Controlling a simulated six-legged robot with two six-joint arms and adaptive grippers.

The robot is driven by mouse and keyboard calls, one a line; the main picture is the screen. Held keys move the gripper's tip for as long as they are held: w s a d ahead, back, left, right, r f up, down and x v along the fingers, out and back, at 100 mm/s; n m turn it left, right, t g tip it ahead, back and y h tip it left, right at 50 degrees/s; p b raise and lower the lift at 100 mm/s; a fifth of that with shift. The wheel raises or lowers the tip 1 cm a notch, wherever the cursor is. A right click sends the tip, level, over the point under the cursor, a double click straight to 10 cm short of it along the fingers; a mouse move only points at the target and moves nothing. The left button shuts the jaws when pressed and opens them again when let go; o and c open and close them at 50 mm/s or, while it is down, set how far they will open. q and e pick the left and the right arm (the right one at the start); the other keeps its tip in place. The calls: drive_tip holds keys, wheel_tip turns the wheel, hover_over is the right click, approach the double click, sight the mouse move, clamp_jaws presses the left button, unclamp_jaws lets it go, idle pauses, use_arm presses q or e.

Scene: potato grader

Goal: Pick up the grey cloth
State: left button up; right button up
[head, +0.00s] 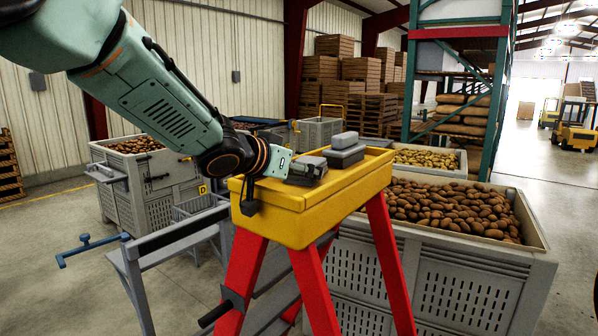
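A small stack of grey, block-like pieces sits on the yellow top (275,198) of a red-legged stand. The upper piece (344,140) is lighter and the lower piece (345,157) is darker; either could be the folded grey cloth, but I cannot tell which. My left arm reaches in from the upper left. Its gripper (310,169) is low over the yellow top, just left of the stack. I cannot tell whether it touches the stack or how its fingers stand. My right gripper is not in view.
A grey bin of potatoes (430,290) stands right of the stand, with another potato bin (150,195) at the left. A green rack (490,110) rises behind. Open floor lies at the right.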

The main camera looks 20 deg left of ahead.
use_arm(q)
wheel_tip(320, 180, up, 10)
drive_tip(key=p, duration=0.5)
drive_tip(key=shift+f+p, duration=0.25)
drive_tip(key=shift+p, duration=0.1)
drive_tip(key=shift+r, duration=0.15)
